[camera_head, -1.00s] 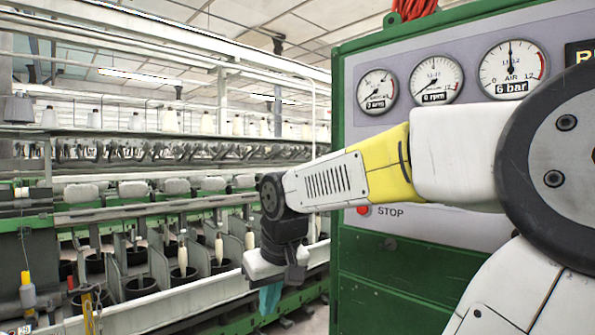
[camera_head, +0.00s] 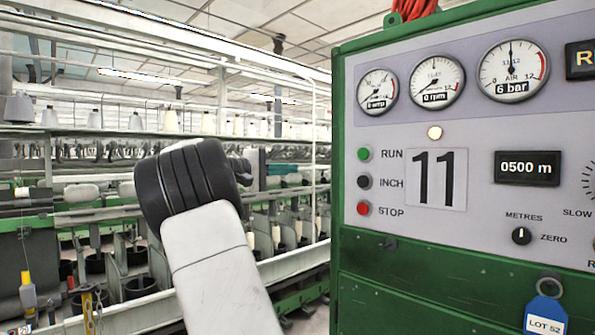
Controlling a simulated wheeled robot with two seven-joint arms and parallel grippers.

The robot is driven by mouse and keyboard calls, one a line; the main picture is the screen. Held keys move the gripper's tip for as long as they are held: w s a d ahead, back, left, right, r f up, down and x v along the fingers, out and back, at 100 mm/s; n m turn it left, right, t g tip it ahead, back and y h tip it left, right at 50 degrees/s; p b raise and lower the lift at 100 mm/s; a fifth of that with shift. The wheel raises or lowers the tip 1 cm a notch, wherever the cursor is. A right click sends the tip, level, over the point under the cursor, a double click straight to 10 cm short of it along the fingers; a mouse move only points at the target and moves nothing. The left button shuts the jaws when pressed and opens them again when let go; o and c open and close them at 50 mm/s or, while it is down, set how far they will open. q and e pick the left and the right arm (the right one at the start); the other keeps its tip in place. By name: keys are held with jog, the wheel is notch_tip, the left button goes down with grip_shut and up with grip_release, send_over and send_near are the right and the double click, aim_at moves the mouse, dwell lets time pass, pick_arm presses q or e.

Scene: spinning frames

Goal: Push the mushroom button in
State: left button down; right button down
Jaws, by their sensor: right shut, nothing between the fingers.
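A green machine cabinet with a grey panel (camera_head: 480,215) fills the right side. At the panel's left edge, a round red STOP button (camera_head: 364,208) sits below a black INCH button (camera_head: 364,182) and a green RUN button (camera_head: 365,154). I cannot tell from here whether any of them is mushroom-shaped. My right arm rises from the bottom centre to a black joint left of the panel. My right gripper (camera_head: 260,166) shows only in small part behind that joint, shut and empty, left of the buttons and apart from them. My left gripper is not in view.
Three gauges (camera_head: 437,80) line the panel's top, with a number 11 plate (camera_head: 437,180) and a metre display (camera_head: 527,168) below. A blue LOT 52 tag (camera_head: 545,318) hangs at the lower right. A spinning frame (camera_head: 90,190) runs along the left. The space before the panel is clear.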

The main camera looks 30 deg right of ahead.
jog(key=shift+d, duration=0.1)
jog(key=s+d, duration=0.3)
jog(key=d, duration=0.8)
jog(key=shift+s, duration=0.15)
jog(key=shift+s+d+f, duration=0.1)
jog(key=s+a, duration=0.2)
jog(key=a, duration=0.5)
jog(key=shift+a, duration=0.35)
dwell(0.5)
jog(key=shift+w, duration=0.1)
